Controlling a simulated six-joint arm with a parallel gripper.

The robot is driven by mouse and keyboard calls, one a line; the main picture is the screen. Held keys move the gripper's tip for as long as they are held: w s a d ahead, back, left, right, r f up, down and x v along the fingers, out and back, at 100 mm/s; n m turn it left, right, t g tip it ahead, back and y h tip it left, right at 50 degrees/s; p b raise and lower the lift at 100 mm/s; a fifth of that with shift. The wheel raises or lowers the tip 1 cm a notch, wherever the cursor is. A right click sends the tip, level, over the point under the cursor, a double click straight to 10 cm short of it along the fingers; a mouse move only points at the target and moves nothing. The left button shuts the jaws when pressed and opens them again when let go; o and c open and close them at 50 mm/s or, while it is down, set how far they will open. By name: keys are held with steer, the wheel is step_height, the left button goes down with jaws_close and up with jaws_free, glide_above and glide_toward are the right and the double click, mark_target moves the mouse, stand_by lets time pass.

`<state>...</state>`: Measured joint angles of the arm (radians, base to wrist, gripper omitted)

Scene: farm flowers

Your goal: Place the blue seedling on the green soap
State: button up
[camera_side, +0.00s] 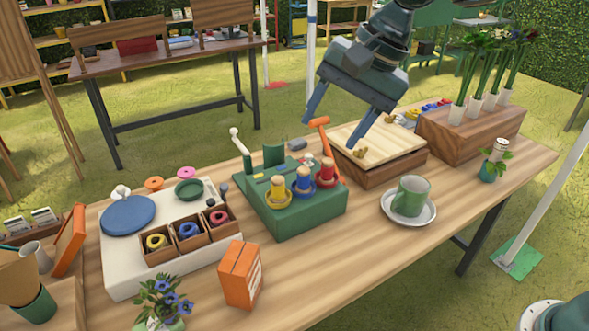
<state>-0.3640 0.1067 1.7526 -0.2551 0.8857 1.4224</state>
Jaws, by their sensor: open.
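My gripper (328,134) is open and empty, with its two fingers pointing down-left above the green box and the wooden board. A plant with blue flowers (163,298) stands at the front left edge, partly cut off. I cannot tell for certain which of these is the blue seedling. I cannot clearly identify a green soap; a small green upright piece (274,155) is at the back of the green box.
A wooden board (372,145) is under my gripper. Tall flowers stand on a wooden block (480,142). The front right table is clear.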

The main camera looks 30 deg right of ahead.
steer(key=s+d+f+n+t+h, duration=0.2)
steer(key=s+d+n, duration=0.7)
steer(key=s+d, duration=1.1)
steer(key=shift+s+d+f+h, duration=0.2)
steer(key=shift+s+f+h, duration=0.5)
steer(key=shift+s, duration=0.5)
